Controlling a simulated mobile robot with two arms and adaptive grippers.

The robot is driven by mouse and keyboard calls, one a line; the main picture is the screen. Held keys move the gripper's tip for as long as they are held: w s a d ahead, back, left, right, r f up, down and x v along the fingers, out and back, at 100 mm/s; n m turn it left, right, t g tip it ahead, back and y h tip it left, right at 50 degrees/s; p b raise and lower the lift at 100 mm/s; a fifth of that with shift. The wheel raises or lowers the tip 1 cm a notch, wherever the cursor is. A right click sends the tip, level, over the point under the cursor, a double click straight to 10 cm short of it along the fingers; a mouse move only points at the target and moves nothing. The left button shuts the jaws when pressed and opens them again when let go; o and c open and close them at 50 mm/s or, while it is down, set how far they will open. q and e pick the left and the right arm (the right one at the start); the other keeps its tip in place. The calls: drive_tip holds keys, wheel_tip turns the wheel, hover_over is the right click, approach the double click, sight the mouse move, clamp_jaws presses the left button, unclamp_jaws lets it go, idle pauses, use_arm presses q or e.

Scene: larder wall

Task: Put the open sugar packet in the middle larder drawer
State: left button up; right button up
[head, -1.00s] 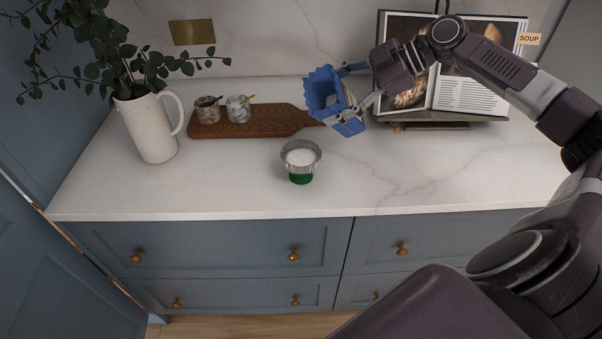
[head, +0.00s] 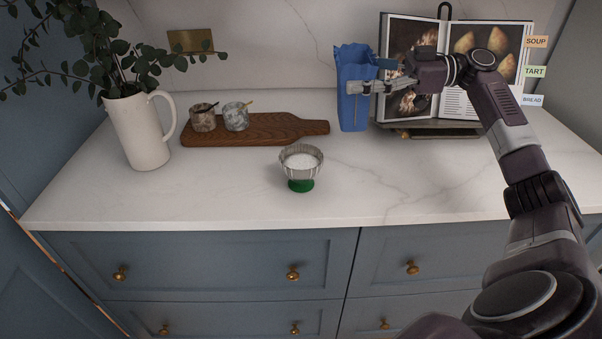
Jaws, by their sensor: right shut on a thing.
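The open sugar packet (head: 354,104) is a blue paper bag with a jagged open top. It is upright near the back of the counter, in front of the cookbook's left edge. My right gripper (head: 366,88) is shut on it from the right side. Whether the packet's base touches the counter I cannot tell. Blue-grey drawers with brass knobs, such as the upper left drawer (head: 200,255), show shut below the counter. Which one is the middle larder drawer I cannot tell. My left gripper is not in view.
A metal bowl (head: 301,163) of white powder stands on a green base mid-counter. A wooden board (head: 285,130) holds two small pots. A white jug (head: 138,135) with leafy stems is at left. An open cookbook (head: 490,70) on a stand is at back right. The front counter is clear.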

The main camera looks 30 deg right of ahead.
drive_tip(key=shift+d+r+y, duration=0.35)
drive_tip(key=shift+r+y, duration=0.05)
drive_tip(key=shift+r, duration=0.15)
